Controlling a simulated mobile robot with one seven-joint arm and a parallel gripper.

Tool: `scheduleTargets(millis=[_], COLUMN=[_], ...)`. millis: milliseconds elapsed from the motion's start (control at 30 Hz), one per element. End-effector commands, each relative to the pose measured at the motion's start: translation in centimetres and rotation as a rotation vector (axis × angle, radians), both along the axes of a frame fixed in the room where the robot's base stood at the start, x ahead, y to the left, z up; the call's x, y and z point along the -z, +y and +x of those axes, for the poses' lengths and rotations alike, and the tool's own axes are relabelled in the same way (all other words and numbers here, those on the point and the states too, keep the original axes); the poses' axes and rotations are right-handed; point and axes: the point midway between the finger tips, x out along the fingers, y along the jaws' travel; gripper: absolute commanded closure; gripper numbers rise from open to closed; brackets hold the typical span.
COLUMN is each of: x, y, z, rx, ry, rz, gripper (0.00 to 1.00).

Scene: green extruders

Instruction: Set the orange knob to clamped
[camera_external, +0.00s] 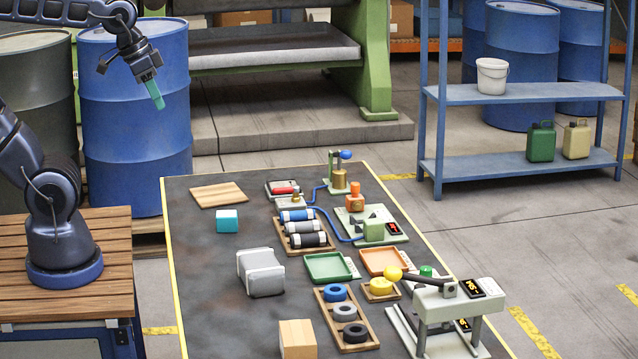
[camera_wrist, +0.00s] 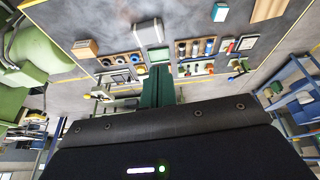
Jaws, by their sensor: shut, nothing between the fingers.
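The orange knob (camera_external: 355,190) stands upright on a pale green fixture (camera_external: 389,233) near the right side of the dark table. The fixture has a green block and a small red-lit display (camera_external: 393,228), too small to read. I cannot tell the knob's setting. My gripper (camera_external: 155,97) hangs in the air at upper left, in front of a blue drum and far from the knob. Its green fingers are together and hold nothing; they also show in the wrist view (camera_wrist: 158,88). In the wrist view the knob is too small to pick out surely.
The dark table (camera_external: 205,285) also holds a grey block (camera_external: 261,272), a cyan cube (camera_external: 227,221), a wooden board (camera_external: 218,195), a ring tray (camera_external: 346,319) and a lever press (camera_external: 447,304). A blue hose (camera_external: 331,221) runs beside the fixture. The table's left side is mostly clear.

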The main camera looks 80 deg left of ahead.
Motion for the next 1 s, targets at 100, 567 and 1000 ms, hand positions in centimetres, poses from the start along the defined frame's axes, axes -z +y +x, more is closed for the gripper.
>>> scheduleTargets(millis=[100, 567, 1000], x=[-0.9, -2.9, -2.6], y=[0.4, 2.7, 6.3], z=[2.2, 11.3, 20.4], rx=[-0.062, -0.322, -0.576], ry=[0.023, 0.108, 0.187], rz=[-0.033, -0.162, -0.276], gripper=[1.00, 1.00, 1.00])
